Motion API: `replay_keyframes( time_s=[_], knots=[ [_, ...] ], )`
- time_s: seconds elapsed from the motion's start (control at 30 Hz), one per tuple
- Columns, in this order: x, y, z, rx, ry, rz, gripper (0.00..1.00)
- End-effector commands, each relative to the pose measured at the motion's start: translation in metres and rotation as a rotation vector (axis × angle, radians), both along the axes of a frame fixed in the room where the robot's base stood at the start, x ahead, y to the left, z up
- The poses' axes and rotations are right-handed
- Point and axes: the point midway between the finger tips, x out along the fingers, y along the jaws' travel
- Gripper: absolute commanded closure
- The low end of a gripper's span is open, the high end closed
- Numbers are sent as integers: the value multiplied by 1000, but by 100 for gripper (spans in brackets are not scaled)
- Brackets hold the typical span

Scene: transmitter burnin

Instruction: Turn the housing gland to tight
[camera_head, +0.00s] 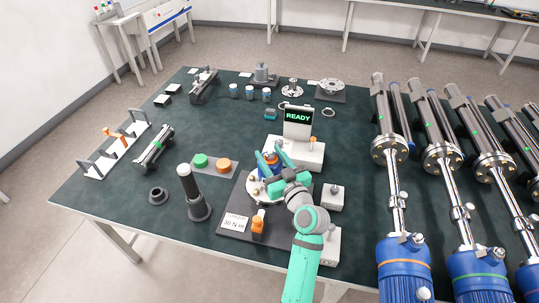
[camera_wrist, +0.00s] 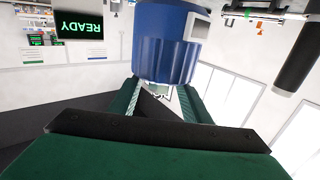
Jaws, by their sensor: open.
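A blue ribbed transmitter housing (camera_head: 267,168) stands upright on a round pale fixture (camera_head: 252,187) near the front middle of the table. My gripper (camera_head: 276,160) is open close beside it, with its teal fingers reaching toward it and partly hiding it. In the wrist view the housing (camera_wrist: 165,45) fills the top centre, just beyond and between the two fingertips. I cannot tell whether the fingers touch it. A small orange part shows by the housing in the head view; I cannot tell whether it is the gland.
A display reading READY (camera_head: 298,116) stands behind the fixture. A dark upright cylinder (camera_head: 188,184) is left, beside green (camera_head: 200,160) and orange (camera_head: 223,165) caps. A 30 N m card (camera_head: 235,222) lies in front. Blue-based columns (camera_head: 403,265) crowd the right.

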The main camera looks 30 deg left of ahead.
Motion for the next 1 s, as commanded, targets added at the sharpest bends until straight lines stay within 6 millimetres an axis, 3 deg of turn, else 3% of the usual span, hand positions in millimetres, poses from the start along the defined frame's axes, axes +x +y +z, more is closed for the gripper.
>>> replay_keyframes(
  time_s=[0.33, 0.5, 1.0],
  knots=[
    [1, 5, 0, 0, 0, 2, 56],
    [1, 5, 0, 0, 0, 3, 97],
    [0, 5, 1, 0, -1, -65, 98]
  ],
)
